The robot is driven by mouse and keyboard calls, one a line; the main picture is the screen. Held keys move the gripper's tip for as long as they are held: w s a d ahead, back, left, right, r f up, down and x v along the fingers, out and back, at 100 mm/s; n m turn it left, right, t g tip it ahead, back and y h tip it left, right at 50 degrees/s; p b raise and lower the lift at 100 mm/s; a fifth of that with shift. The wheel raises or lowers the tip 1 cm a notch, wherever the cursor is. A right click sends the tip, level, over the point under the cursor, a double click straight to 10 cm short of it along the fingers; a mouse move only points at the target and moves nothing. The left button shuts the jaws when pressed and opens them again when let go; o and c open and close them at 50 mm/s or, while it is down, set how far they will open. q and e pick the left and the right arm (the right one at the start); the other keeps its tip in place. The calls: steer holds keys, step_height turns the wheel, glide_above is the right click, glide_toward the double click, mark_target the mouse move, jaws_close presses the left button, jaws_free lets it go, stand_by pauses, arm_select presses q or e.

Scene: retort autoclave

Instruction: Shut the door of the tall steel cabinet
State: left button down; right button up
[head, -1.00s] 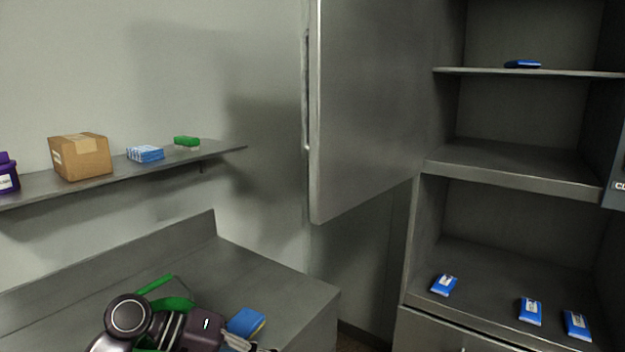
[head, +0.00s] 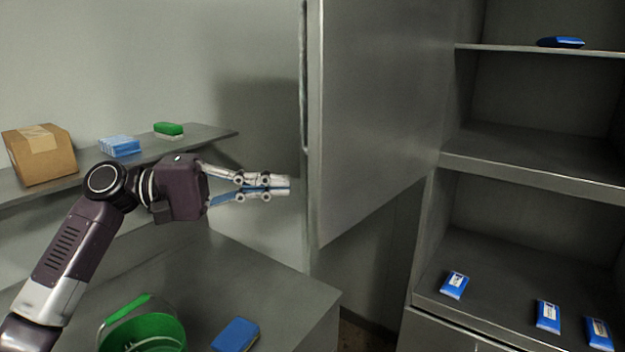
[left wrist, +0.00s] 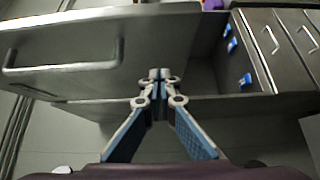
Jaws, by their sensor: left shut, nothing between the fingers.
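The tall steel cabinet (head: 520,165) stands at the right in the head view, its shelves exposed. Its door (head: 375,110) stands wide open, swung out to the left of the shelves. The door's long handle (head: 304,85) is on its left side in the head view, and the handle (left wrist: 62,66) also shows in the left wrist view. My left gripper (head: 284,187) is shut and empty, its fingertips pointing right, close to the door's free edge. I cannot tell whether they touch. The fingers (left wrist: 160,76) show before the door in the left wrist view. My right gripper is not in view.
Blue packets (head: 548,316) lie on the cabinet's shelves. A wall shelf at left holds a cardboard box (head: 40,153), blue-white pack (head: 119,146) and green sponge (head: 168,129). A green bucket (head: 150,325) and blue sponge (head: 236,335) are on the steel counter (head: 285,290).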

mark_target(313, 192)
arm_select(q)
steer(key=shift+s+d+p, duration=0.4)
steer(key=shift+d+p, duration=0.05)
steer(key=shift+d, duration=0.55)
steer(key=shift+s+d+p, duration=0.4)
steer(key=shift+d+p, duration=0.05)
steer(key=shift+d, duration=0.6)
steer(key=shift+s+d+p, duration=0.4)
steer(key=shift+d+p, duration=0.05)
steer(key=shift+d, duration=0.55)
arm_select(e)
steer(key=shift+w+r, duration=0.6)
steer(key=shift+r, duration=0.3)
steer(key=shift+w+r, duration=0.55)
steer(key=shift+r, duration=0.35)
